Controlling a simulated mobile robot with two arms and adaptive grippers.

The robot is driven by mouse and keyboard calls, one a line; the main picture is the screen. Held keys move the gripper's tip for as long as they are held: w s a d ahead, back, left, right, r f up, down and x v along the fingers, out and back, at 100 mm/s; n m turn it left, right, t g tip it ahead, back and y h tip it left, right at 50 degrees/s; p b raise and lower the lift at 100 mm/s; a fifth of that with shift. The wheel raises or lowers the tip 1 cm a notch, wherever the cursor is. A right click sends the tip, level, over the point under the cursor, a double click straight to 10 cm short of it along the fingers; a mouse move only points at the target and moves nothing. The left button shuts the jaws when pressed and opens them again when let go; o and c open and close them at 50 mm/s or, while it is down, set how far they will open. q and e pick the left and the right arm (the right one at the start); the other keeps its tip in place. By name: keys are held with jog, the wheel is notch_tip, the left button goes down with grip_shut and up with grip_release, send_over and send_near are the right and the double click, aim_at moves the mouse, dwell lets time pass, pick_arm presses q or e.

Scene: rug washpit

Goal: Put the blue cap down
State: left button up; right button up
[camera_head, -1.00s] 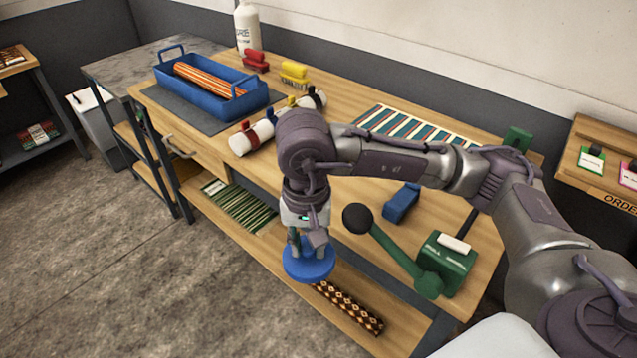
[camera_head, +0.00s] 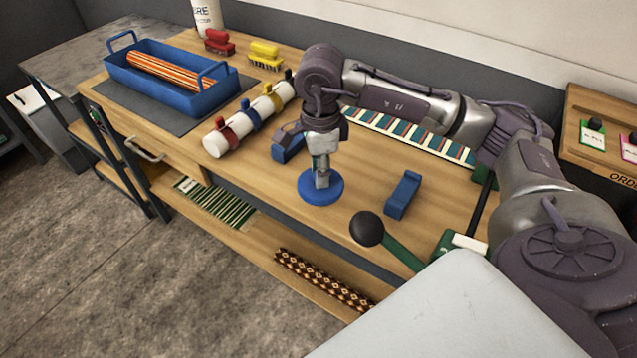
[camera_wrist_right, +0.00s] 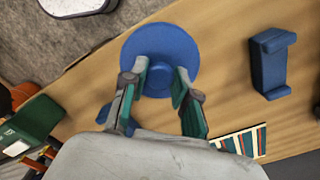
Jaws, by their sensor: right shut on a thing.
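The blue cap (camera_head: 321,188) is a flat round disc with a knob in its middle. My right gripper (camera_head: 321,178) points down and is shut on the cap. In the right wrist view both fingers (camera_wrist_right: 158,82) close around the knob, and the cap's disc (camera_wrist_right: 150,35) lies beyond them. The cap is level over the front part of the wooden bench (camera_head: 262,182). I cannot tell whether it touches the bench top or hovers just above it. My left gripper is not in view.
Blue blocks stand left (camera_head: 287,146) and right (camera_head: 403,195) of the cap. A black-knobbed lever (camera_head: 367,229) is close at the right front. A white roll with coloured bands (camera_head: 218,142) and a blue tray (camera_head: 165,92) lie left. A striped rug (camera_head: 410,135) lies behind.

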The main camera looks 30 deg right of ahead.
jog(key=shift+f, duration=0.7)
notch_tip(320, 180, down, 2)
jog(key=shift+f, duration=0.55)
jog(key=shift+w+f, duration=0.1)
jog(key=shift+f, duration=0.1)
jog(key=o, duration=0.9)
jog(key=shift+r, duration=0.1)
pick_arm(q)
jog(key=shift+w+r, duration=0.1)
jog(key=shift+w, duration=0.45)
pick_arm(e)
jog(key=shift+o, duration=0.2)
